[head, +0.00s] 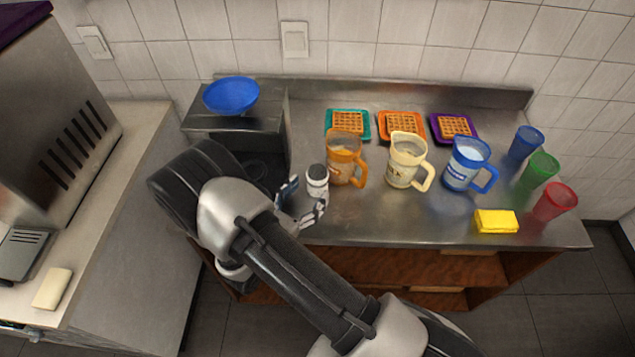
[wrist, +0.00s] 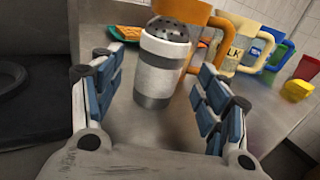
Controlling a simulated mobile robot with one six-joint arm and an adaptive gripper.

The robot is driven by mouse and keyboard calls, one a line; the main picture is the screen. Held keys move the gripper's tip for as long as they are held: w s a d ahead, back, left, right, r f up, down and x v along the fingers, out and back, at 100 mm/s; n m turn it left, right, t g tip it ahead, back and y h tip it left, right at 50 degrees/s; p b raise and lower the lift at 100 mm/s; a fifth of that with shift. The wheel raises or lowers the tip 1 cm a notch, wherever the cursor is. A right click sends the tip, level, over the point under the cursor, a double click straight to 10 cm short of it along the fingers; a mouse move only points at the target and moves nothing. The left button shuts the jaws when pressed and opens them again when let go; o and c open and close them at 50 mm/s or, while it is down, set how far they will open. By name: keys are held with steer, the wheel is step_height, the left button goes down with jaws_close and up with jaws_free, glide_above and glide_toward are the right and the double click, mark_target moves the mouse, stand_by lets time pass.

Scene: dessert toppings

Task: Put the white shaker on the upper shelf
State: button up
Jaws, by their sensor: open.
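The white shaker (head: 317,181) stands upright on the steel counter, just left of the orange pitcher. It has a grey perforated top and a grey base band. My gripper (head: 303,203) is low over the counter beside the shaker. In the wrist view the shaker (wrist: 162,65) stands ahead, between the lines of the two open fingers of my gripper (wrist: 152,92). The fingers appear apart from it on both sides. A small dark shelf unit (head: 238,122) stands at the counter's left end, with a blue bowl on its top. Its inside is partly hidden by my arm.
The orange pitcher (head: 344,158) is close behind and right of the shaker. A cream pitcher (head: 404,160) and a blue pitcher (head: 466,164) stand further right. Waffles on trays lie behind. Cups and a yellow sponge (head: 496,221) are at the right.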

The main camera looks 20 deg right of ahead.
mark_target(312, 187)
steer(key=b+x, duration=0.1)
steer(key=x, duration=0.4)
steer(key=shift+r, duration=0.1)
steer(key=shift+c, duration=0.3)
steer(key=c, duration=1.3)
steer(key=shift+o, duration=0.2)
steer(key=shift+r, duration=0.1)
